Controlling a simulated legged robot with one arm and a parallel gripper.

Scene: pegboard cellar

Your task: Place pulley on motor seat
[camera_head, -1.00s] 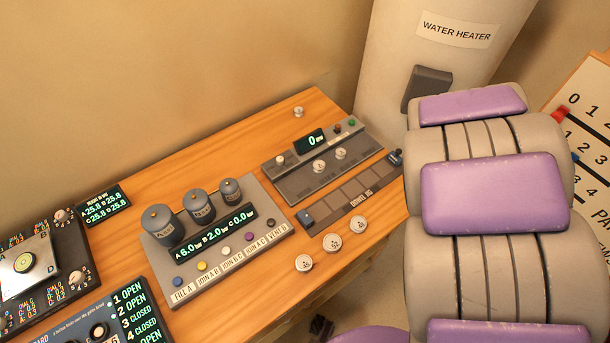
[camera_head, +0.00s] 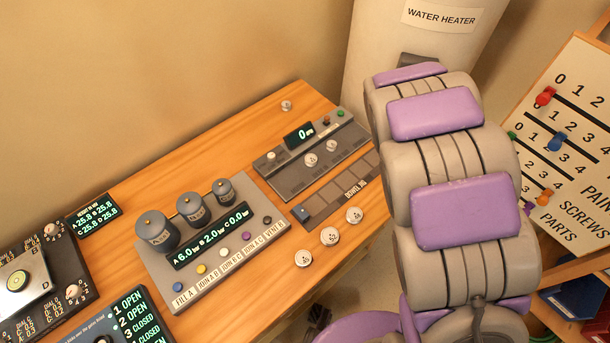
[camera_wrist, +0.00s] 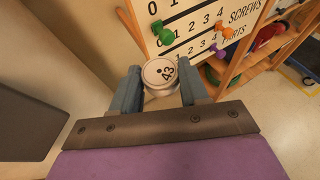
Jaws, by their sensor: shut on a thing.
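In the wrist view my gripper (camera_wrist: 160,88) is shut on a small round white pulley (camera_wrist: 157,73) with a dark dot and a number on its face, perhaps 43. My gripper is not visible in the head view. Three similar white pulleys with dark marks stand at the bench's front edge: a left one (camera_head: 303,259), a middle one (camera_head: 329,235) and a right one (camera_head: 354,215). A grey unit (camera_head: 290,180) with a "0" display carries two small pale round parts (camera_head: 311,159) (camera_head: 331,146). I cannot tell which part is the motor seat; its labels are too small.
A labelled dowel jig (camera_head: 325,200) lies before the grey unit. A pressure panel (camera_head: 210,265) with three dark cylinders stands left of it. The water heater (camera_head: 400,50) is behind. A numbered pegboard (camera_head: 575,110) stands at the right. Bare wood (camera_head: 255,125) lies behind the panels.

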